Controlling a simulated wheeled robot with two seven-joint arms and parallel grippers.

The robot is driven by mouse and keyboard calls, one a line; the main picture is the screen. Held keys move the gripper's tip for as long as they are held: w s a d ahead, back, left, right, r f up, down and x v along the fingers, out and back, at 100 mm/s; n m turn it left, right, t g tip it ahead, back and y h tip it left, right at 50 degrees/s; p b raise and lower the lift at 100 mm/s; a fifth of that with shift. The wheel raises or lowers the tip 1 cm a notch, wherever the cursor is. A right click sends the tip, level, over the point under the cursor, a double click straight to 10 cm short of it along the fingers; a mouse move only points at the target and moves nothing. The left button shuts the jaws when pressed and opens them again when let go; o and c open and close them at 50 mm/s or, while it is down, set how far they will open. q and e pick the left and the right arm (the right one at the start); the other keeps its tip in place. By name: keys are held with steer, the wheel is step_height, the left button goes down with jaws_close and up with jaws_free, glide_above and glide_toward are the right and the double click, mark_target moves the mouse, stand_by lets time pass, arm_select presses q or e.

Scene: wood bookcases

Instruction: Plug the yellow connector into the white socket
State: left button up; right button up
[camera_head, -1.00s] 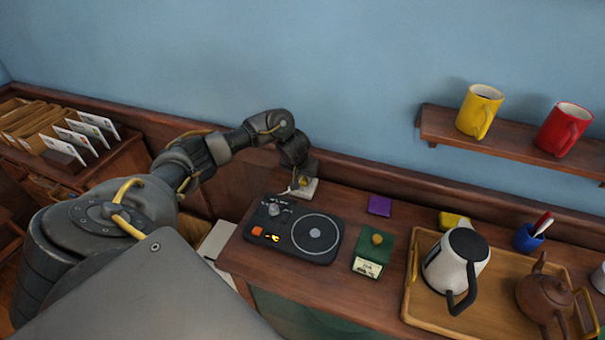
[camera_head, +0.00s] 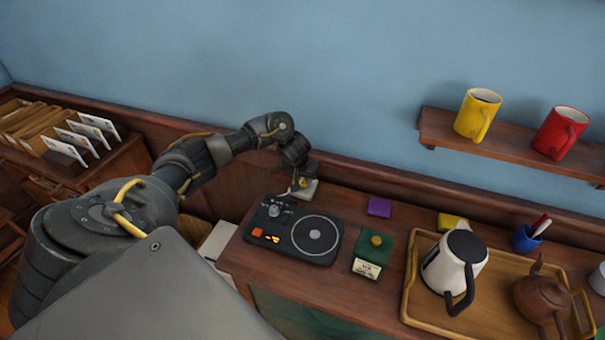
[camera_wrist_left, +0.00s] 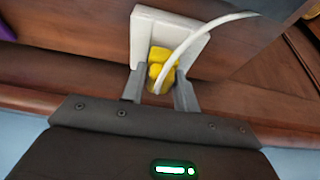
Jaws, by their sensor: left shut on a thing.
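My left gripper (camera_wrist_left: 160,90) is shut on the yellow connector (camera_wrist_left: 163,58), which has a white cable curving away from it. The white socket (camera_wrist_left: 186,34) is a pale square block just beyond the fingertips, and the connector is up against it in the left wrist view. I cannot tell how far the connector sits in the socket. In the head view the left gripper is at the back left of the counter, over the white socket (camera_head: 309,190), with a bit of yellow showing there. My right gripper is not in view.
A black turntable-like device (camera_head: 295,231) lies just in front of the socket. A purple block (camera_head: 379,206), a green box (camera_head: 374,246) and a wooden tray (camera_head: 419,310) with a kettle (camera_head: 454,266) and teapot (camera_head: 541,299) are to the right. A mug shelf (camera_head: 510,142) hangs above.

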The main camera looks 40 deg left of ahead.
arm_select(q)
steer(key=shift+f, duration=0.6)
stand_by(0.5)
steer(key=o, duration=1)
steer(key=p+v, duration=0.3)
steer(key=v, duration=0.8)
steer(key=shift+f+p, duration=0.1)
steer(key=shift+p, duration=0.2)
steer(key=shift+s, duration=0.1)
